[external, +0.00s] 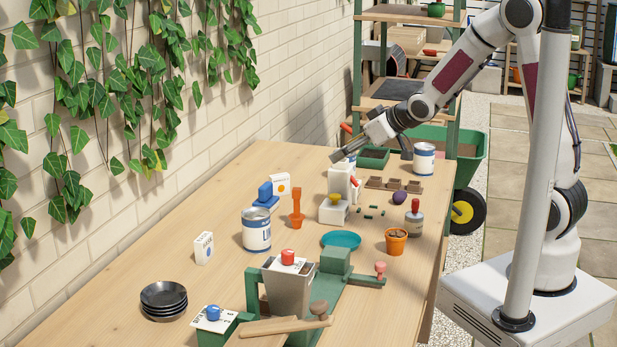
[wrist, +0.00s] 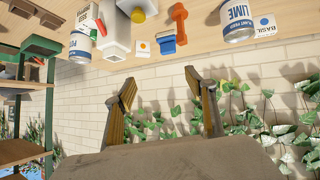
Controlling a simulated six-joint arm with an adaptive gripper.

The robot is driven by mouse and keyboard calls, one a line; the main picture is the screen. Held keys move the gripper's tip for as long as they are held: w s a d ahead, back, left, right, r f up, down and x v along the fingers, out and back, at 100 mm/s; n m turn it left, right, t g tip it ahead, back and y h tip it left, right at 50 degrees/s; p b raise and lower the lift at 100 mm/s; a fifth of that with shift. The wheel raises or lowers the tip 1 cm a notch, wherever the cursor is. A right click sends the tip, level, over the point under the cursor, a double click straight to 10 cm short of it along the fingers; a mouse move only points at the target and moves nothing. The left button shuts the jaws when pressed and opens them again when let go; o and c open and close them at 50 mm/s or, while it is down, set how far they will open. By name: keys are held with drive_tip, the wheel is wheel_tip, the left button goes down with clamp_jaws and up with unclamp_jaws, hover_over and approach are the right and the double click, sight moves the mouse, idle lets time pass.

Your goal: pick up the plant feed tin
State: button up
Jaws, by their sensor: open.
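My gripper (external: 337,157) is raised over the back part of the bench, near the brick wall, and is empty. In the wrist view its two fingers are spread apart (wrist: 167,95), with only wall and ivy between them. A white tin with a blue band (wrist: 81,45) stands at the upper left of the wrist view; its lettering is hard to read but may end in "FEED". It seems to be the tin partly hidden behind the white dispenser (external: 349,157). A similar tin, reading LIME (wrist: 238,24), stands nearer the front (external: 257,232). Another blue-banded tin (external: 424,160) stands at the back right, its label unreadable.
The white dispenser (external: 339,185) stands close to the partly hidden tin. A seed box (external: 280,184), a blue block-like object (external: 265,197) and an orange tool (external: 297,208) stand left of it. The ivy-covered wall (external: 200,110) borders the bench. The bench's left edge area is mostly clear.

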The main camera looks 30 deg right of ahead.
sight(269, 215)
drive_tip(key=a+f+n+y, duration=0.1)
drive_tip(key=a+f+y, duration=0.1)
drive_tip(key=a+f, duration=0.2)
drive_tip(key=a+f+n+y, duration=0.1)
drive_tip(key=a+f, duration=0.3)
drive_tip(key=a, duration=0.5)
drive_tip(key=a+f+n+g+y, duration=0.1)
drive_tip(key=a+f+n+y, duration=0.1)
drive_tip(key=a+f, duration=0.3)
drive_tip(key=shift+s+a+y, duration=0.4)
drive_tip(key=shift+a+y, duration=0.25)
drive_tip(key=shift+y, duration=0.05)
drive_tip(key=shift+w, duration=0.1)
drive_tip(key=shift+x, duration=3.35)
drive_tip(key=shift+f, duration=0.15)
drive_tip(key=shift+a+f, duration=0.1)
drive_tip(key=shift+f+x, duration=0.25)
drive_tip(key=shift+x, duration=2.1)
